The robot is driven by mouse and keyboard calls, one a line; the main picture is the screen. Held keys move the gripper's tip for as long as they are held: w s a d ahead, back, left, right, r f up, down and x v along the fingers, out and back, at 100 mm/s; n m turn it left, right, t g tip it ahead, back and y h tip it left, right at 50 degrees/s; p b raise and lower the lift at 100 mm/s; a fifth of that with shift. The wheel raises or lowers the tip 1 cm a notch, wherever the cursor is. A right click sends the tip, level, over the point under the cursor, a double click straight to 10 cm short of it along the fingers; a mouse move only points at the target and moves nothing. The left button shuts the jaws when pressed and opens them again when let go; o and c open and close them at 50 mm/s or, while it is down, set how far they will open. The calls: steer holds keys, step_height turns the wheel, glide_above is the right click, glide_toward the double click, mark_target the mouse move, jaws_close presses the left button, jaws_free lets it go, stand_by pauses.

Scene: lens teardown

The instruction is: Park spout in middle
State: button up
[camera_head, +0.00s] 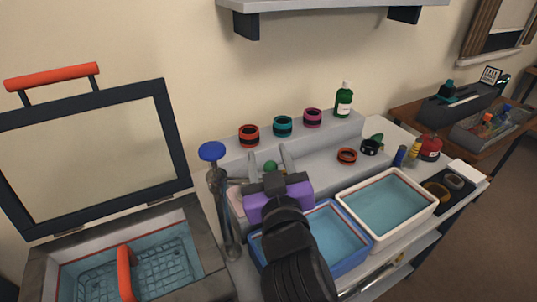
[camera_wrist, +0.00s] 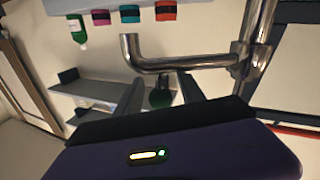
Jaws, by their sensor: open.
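A metal tap post (camera_head: 227,215) with a blue knob (camera_head: 211,151) stands left of the blue-rimmed basin (camera_head: 368,240). In the wrist view the shiny spout (camera_wrist: 185,63) runs sideways from its post (camera_wrist: 255,50), with its bent end on the left. The spout is hard to make out in the head view. My gripper (camera_head: 268,157) is open above the back of the blue-rimmed basin. In the wrist view its two fingers (camera_wrist: 161,92) are apart, with the spout beyond them and not visibly held. A white-rimmed basin (camera_head: 431,212) stands to the right.
A lidded tank (camera_head: 215,262) with a wire basket stands open at left. Coloured rings, including a red one (camera_head: 248,135), and a green bottle (camera_head: 344,102) stand on the back step. A green round thing (camera_head: 270,166) is close to my fingers. Small items stand behind the white-rimmed basin.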

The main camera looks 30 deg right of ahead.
steer(key=shift+w, duration=0.1)
jaws_close()
stand_by(1.4)
